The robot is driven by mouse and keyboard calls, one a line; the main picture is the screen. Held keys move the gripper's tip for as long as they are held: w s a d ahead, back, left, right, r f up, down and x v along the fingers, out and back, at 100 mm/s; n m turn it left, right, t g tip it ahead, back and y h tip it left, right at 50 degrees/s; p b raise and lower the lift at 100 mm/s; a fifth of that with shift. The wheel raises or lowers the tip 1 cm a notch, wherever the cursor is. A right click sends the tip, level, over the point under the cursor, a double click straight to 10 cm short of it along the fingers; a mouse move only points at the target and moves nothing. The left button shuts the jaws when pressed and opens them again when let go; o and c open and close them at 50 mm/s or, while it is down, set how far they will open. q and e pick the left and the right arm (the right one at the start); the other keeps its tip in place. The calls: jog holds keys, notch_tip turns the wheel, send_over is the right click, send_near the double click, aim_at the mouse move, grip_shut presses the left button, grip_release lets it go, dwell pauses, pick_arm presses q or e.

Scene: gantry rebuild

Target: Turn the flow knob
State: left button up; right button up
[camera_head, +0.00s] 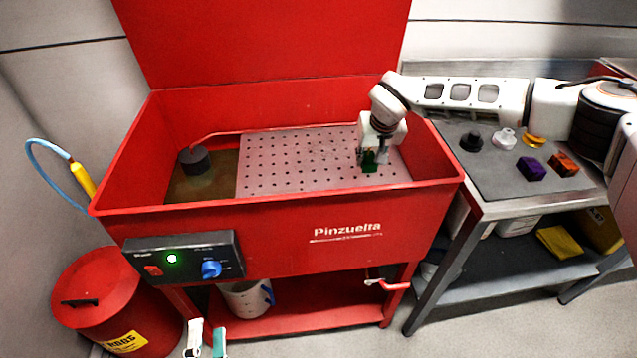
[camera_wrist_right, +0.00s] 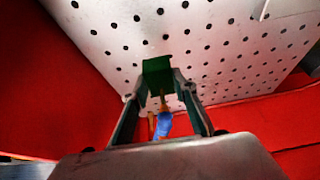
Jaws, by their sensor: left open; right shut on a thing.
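The blue flow knob (camera_head: 211,269) sits on the right part of the dark control panel (camera_head: 228,250) on the front of the red parts washer (camera_head: 270,225). A lit green light (camera_head: 172,258) and a red switch (camera_head: 154,271) are left of it. My left gripper (camera_head: 206,342) is at the bottom edge of the head view, open and empty, below the knob and apart from it. My right gripper (camera_head: 370,157) is shut on a dark green block (camera_head: 370,166) over the perforated tray (camera_head: 290,160). The right wrist view shows the block (camera_wrist_right: 157,72) between the fingers.
A red bin (camera_head: 110,290) stands left below the panel. A yellow brush (camera_head: 83,180) on a blue hose is at the washer's left side. The grey side table (camera_head: 500,195) holds several small parts, including a purple block (camera_head: 532,169) and an orange block (camera_head: 564,164).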

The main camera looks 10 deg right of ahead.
aim_at(211, 272)
pick_arm(q)
jog(key=w+r+m, duration=0.1)
jog(key=w+m, duration=1.1)
jog(key=m, duration=1)
jog(key=shift+w+a+g+h, duration=0.2)
jog(key=shift+g+h, duration=0.1)
jog(key=shift+g, duration=0.1)
jog(key=shift+s, duration=0.1)
jog(key=c, duration=1.1)
